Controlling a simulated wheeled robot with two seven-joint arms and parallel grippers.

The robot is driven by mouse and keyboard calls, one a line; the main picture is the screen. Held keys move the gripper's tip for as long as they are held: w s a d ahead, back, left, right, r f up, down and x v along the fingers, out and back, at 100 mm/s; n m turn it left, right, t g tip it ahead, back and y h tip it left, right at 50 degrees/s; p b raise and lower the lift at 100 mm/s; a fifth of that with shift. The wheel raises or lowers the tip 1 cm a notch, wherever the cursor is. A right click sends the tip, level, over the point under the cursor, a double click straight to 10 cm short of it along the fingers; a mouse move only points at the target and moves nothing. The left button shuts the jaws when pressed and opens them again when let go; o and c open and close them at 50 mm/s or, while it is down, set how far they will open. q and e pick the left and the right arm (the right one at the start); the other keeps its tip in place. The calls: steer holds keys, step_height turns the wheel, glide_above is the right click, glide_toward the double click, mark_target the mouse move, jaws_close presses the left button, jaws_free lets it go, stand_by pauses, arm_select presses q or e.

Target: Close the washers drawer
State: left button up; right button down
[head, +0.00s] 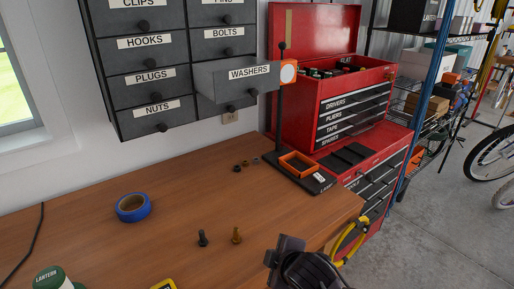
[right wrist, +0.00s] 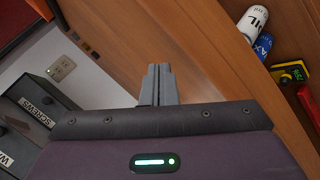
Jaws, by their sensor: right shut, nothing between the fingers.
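The grey washers drawer (head: 225,82) sticks out of the dark wall cabinet (head: 150,60), above the back of the workbench. Its label reads WASHERS and a dark knob (head: 254,92) sits on its front. In the right wrist view, part of a drawer front labelled WA (right wrist: 8,160) shows at the lower left edge. My right gripper (head: 270,258) is low over the front right of the bench, well apart from the drawer. In the right wrist view its fingers (right wrist: 158,80) are together with nothing between them. My left gripper is not in view.
The wooden bench (head: 150,185) holds blue tape (head: 133,208), two bolts (head: 203,239), small nuts (head: 245,164) and a black stand (head: 280,110) with an orange tray (head: 298,164). The stand's post rises close to the drawer's right end. A red tool chest (head: 330,75) stands right.

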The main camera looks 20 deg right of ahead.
steer(key=w+r+n+t+y, duration=0.1)
steer(key=w+r+n+t, duration=0.2)
steer(key=w+r+n, duration=0.45)
steer(key=n+t+y, duration=0.4)
steer(key=n+y, duration=0.1)
steer(key=n, duration=1.5)
glide_toward(256, 94)
steer(key=p+x, duration=0.1)
steer(key=p, duration=0.1)
steer(key=p+x, duration=0.4)
steer(key=shift+w+a+r, duration=0.1)
steer(key=shift+a+r, duration=0.1)
steer(key=shift+r, duration=0.1)
steer(key=shift+w+a+f+p, duration=0.1)
steer(key=shift+w+a+p, duration=0.05)
steer(key=shift+w+p, duration=0.2)
steer(key=shift+w+a+f+p, duration=0.1)
steer(key=shift+w+p, duration=0.1)
steer(key=shift+w, duration=0.2)
